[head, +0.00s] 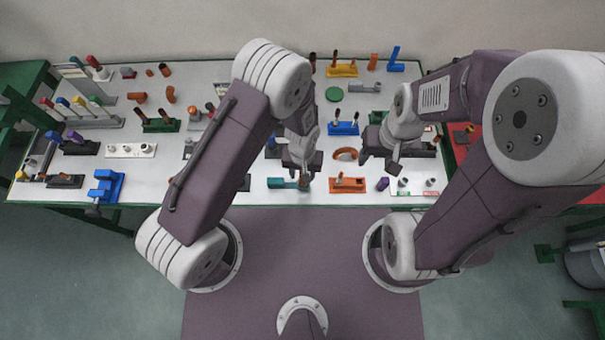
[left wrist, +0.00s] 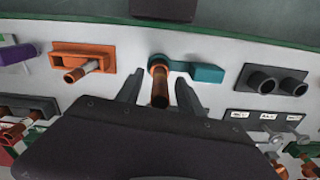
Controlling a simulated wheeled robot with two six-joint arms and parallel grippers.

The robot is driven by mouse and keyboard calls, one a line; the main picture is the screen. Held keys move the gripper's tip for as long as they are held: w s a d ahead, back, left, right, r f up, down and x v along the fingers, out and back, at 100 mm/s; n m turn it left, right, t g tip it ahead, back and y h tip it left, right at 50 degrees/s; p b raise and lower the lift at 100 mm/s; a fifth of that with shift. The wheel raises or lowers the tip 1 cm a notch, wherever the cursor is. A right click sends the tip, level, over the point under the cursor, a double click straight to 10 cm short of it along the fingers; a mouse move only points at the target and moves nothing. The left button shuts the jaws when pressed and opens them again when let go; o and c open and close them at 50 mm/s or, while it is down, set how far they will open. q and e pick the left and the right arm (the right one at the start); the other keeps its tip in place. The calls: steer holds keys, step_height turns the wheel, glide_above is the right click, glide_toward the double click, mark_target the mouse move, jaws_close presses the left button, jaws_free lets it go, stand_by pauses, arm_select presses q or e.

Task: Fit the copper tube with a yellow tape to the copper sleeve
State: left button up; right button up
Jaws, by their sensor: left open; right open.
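A copper cylinder (left wrist: 160,85) stands at the end of a teal holder (left wrist: 200,72) near the table's front edge. The holder also shows in the head view (head: 279,184). My left gripper (left wrist: 158,93) is open, with its fingers on either side of the copper cylinder; I cannot tell whether they touch it. An orange block (left wrist: 67,56) beside it bears another copper tube (left wrist: 76,74) with a pale band. I cannot make out a yellow tape on any copper piece. My right gripper (head: 379,163) is open above the table, right of the orange block (head: 349,186).
A dark twin-socket block (left wrist: 276,80) lies beside the teal holder in the left wrist view. A blue clamp (head: 107,186) and a white plate (head: 130,151) lie at the table's left. An orange arch (head: 344,153) lies between my grippers. The table (head: 215,190) is crowded.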

arm_select(q)
step_height(320, 180, up, 8)
steer(key=shift+r+b, duration=0.1)
steer(key=shift+b, duration=0.45)
stand_by(0.3)
